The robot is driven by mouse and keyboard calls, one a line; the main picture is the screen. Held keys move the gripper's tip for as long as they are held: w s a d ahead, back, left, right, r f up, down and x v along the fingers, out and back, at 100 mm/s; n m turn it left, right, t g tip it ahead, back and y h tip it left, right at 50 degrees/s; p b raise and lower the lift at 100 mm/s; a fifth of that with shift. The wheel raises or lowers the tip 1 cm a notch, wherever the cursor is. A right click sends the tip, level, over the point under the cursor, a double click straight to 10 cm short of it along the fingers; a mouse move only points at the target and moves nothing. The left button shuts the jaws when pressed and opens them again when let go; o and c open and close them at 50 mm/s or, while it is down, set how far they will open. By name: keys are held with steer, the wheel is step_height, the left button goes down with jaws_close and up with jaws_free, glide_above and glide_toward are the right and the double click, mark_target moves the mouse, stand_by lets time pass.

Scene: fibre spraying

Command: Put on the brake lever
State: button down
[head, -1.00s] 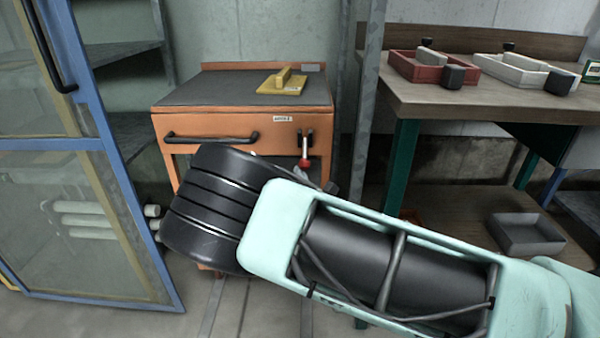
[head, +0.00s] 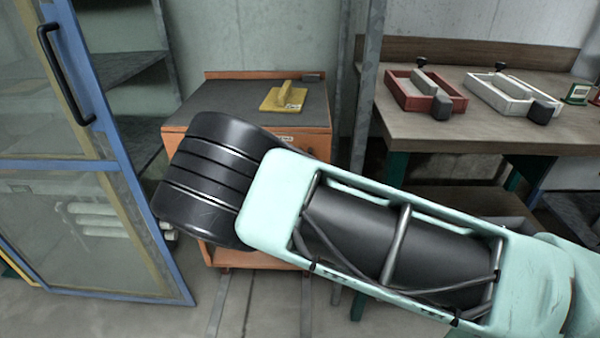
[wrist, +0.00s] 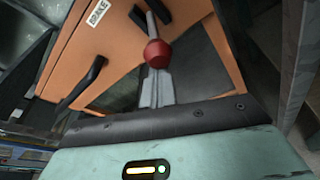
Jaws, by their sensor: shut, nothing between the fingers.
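The brake lever has a red ball knob (wrist: 157,54) on a thin metal rod running from a black bracket on the orange cabinet front, next to a "BRAKE" label (wrist: 97,13) in the wrist view. My gripper (wrist: 157,80) shows as two grey fingers side by side, shut and empty. In the picture its tips lie just below the knob, partly overlapped by it; whether they touch cannot be told. In the head view my arm hides the lever and gripper. The orange cabinet (head: 318,143) stands behind my arm.
A yellow tool (head: 283,97) lies on the cabinet's dark top. A blue-framed glass door (head: 125,160) stands at left. A grey post (head: 368,90) and a wooden bench (head: 480,135) with red (head: 400,95) and white (head: 480,92) trays are at right.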

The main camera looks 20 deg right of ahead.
step_height(320, 180, up, 8)
steer(key=g+y+p, duration=0.1)
steer(key=g+p, duration=0.6)
steer(key=p, duration=0.8)
steer(key=shift+w+d+m+y, duration=0.15)
steer(key=shift+w+m+y, duration=0.15)
steer(key=shift+m+y, duration=0.1)
steer(key=shift+w, duration=0.1)
